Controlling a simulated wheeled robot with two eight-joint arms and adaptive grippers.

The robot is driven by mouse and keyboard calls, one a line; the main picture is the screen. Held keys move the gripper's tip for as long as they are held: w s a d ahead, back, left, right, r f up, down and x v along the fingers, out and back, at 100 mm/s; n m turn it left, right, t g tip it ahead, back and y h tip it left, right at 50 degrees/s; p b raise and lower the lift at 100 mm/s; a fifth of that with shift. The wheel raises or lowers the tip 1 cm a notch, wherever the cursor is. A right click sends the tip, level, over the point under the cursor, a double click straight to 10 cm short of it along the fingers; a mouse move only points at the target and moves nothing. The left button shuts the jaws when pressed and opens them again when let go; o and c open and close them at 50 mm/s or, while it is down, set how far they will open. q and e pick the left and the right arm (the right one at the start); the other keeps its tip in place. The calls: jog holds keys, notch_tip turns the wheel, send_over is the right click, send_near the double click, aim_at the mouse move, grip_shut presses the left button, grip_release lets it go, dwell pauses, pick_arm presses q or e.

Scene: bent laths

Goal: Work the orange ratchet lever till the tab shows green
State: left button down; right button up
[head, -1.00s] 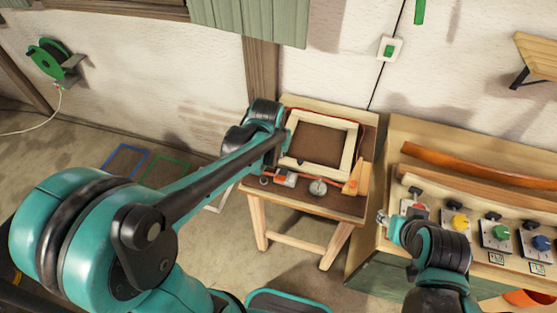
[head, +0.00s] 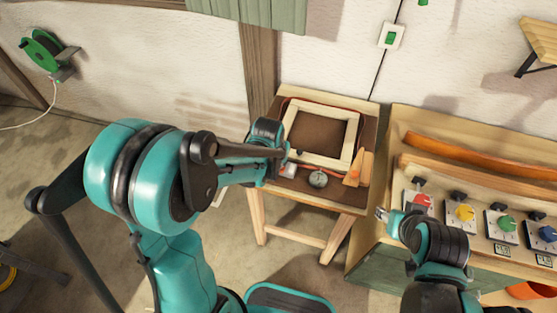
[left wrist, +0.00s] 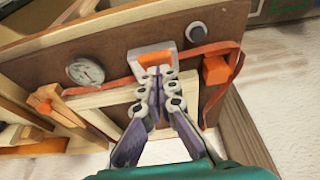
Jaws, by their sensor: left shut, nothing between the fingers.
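The ratchet, with a grey body and an orange lever loop (left wrist: 150,57), sits on the brown board of a small wooden bench. My left gripper (left wrist: 158,71) is shut and empty, its fingertips right at the orange loop; I cannot tell if they touch it. In the head view my left arm hides the lever, and only a pale grey part of the ratchet (head: 289,171) shows. A round dark button (left wrist: 195,31) sits beside the ratchet; I see no green tab. My right gripper (head: 382,214) hangs by the other bench, its jaws too small to read.
A red-brown strap (left wrist: 213,48) runs around a pale wooden frame (head: 323,158). A dial gauge (head: 318,179) and orange blocks (left wrist: 215,70) lie close by. At right, a bench (head: 400,150) carries bent laths (head: 470,152) and several coloured knobs.

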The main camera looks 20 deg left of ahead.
aim_at(277, 171)
pick_arm(q)
jog(key=s+f+t+b, duration=0.1)
jog(key=t+b, duration=0.1)
jog(key=b, duration=0.1)
jog(key=s+f+t+b, duration=0.1)
jog(key=f+t+b, duration=0.1)
jog(key=b, duration=0.1)
jog(key=shift+s, duration=0.25)
jog(key=shift+w+r+p, duration=0.15)
jog(key=shift+r+p, duration=0.1)
jog(key=shift+p, duration=0.1)
jog(key=shift+r, duration=0.1)
jog(key=shift+r+p, duration=0.65)
jog(key=shift+r, duration=0.05)
